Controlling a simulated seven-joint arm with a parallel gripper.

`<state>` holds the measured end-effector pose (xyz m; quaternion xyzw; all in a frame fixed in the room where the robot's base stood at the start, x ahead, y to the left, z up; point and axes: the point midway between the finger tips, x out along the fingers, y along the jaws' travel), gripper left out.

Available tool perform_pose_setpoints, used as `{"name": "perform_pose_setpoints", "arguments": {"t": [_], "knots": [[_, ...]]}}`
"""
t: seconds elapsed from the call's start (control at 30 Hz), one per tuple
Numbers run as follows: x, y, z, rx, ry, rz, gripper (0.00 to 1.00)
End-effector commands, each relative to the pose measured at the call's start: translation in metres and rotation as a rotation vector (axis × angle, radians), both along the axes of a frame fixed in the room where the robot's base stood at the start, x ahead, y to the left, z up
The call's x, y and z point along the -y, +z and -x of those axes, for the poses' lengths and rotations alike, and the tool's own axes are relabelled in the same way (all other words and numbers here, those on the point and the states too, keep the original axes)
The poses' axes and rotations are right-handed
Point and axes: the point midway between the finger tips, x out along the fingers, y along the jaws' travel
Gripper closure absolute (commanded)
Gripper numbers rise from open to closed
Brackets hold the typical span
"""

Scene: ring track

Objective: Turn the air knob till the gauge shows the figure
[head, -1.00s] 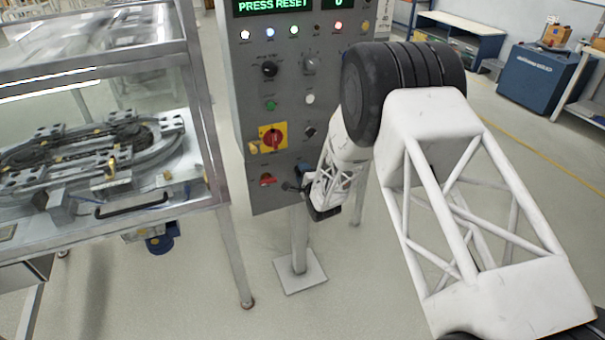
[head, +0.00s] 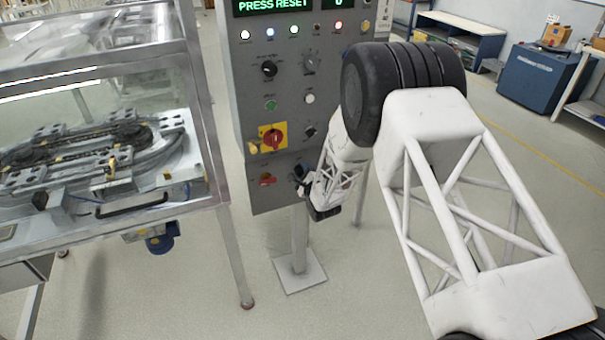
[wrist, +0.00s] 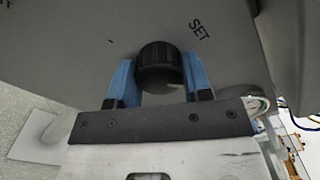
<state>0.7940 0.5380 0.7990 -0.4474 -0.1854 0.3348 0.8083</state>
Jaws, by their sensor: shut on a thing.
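The air knob (wrist: 160,64) is a black ribbed knob on the grey panel, with the word SET printed beside it in the wrist view. My gripper (wrist: 159,80) has its two blue-lined fingers on either side of the knob and is shut on it. In the head view my gripper (head: 303,187) is at the lower part of the control panel (head: 262,197), right of a small red handle. The knob is hidden there behind my gripper. I cannot make out the gauge or its reading in either view.
A red and yellow switch (head: 272,137) and several knobs and lamps sit higher on the panel. A green display (head: 271,6) reads PRESS RESET. A glass-walled machine with a ring track (head: 100,160) stands at the left. The panel stands on a post (head: 299,240).

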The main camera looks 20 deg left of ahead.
Motion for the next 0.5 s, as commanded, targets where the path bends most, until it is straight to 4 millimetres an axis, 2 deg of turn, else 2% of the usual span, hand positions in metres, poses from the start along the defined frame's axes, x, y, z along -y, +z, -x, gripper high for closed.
{"name": "perform_pose_setpoints", "arguments": {"t": [0.07,0.1,0.23,0.5], "knots": [[0.0005,-0.0007,0.0003,-0.001,0.0,0.001,0.78],[0.0005,-0.0007,0.0003,-0.001,0.0,0.001,0.5],[0.0004,-0.0005,0.0002,-0.001,0.0,0.001,0.3],[0.0003,-0.0003,0.0002,0.001,0.0,0.001,0.29]]}}
